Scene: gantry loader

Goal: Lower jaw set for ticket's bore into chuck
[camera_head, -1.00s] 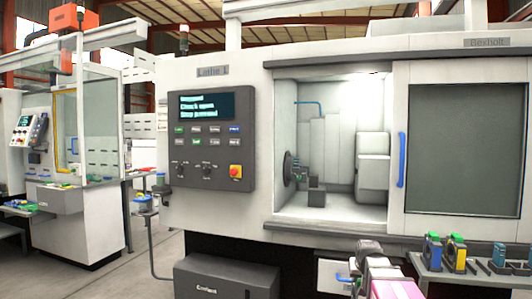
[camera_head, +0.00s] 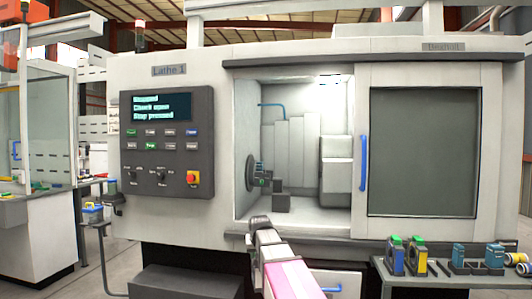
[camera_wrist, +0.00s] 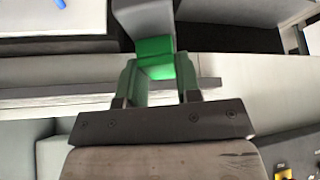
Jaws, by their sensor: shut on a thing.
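My gripper (camera_wrist: 158,88) is shut on a jaw set (camera_wrist: 148,20), a grey block with a green band between the two fingers. In the head view my gripper (camera_head: 260,223) is small and dark at the end of my arm, in front of and below the lathe's open doorway. The chuck (camera_head: 252,172) is a dark disc on the left wall inside the lathe, up and slightly left of my gripper. Details of its face are too small to tell. I see no readable ticket.
The lathe door (camera_head: 423,150) with a blue handle is slid right. The control panel (camera_head: 166,147) reads stopped, chuck open, stop pressed. A bench (camera_head: 440,278) at lower right holds several coloured blocks. A grey block (camera_head: 281,198) stands inside the lathe near the chuck.

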